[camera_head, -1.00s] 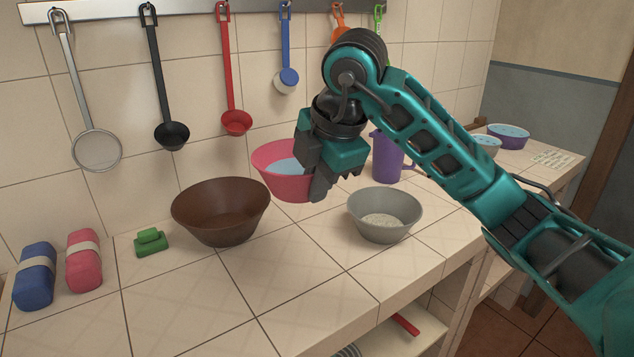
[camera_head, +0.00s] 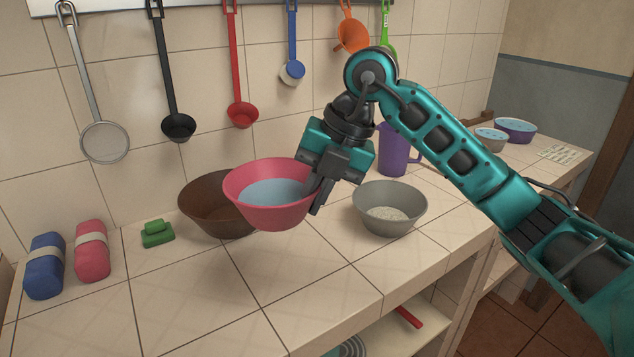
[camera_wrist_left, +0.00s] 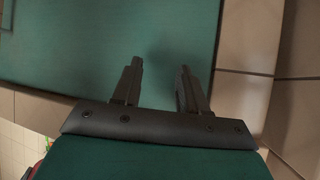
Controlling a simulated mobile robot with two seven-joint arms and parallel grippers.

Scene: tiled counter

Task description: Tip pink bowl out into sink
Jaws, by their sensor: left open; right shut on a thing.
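The pink bowl (camera_head: 272,212) holds pale blue liquid (camera_head: 272,192) and looks about level. My right gripper (camera_head: 318,198) is shut on its right rim and holds it raised above the counter, in front of the brown bowl. My left gripper (camera_wrist_left: 160,68) shows only in the left wrist view, open with nothing between its fingers. I see no sink in either view.
A brown bowl (camera_head: 200,208) stands behind the pink one, partly hidden. A grey bowl (camera_head: 390,212) with pale grainy contents stands to the right. A purple jug (camera_head: 398,152) is behind. The front counter (camera_head: 220,290) is clear.

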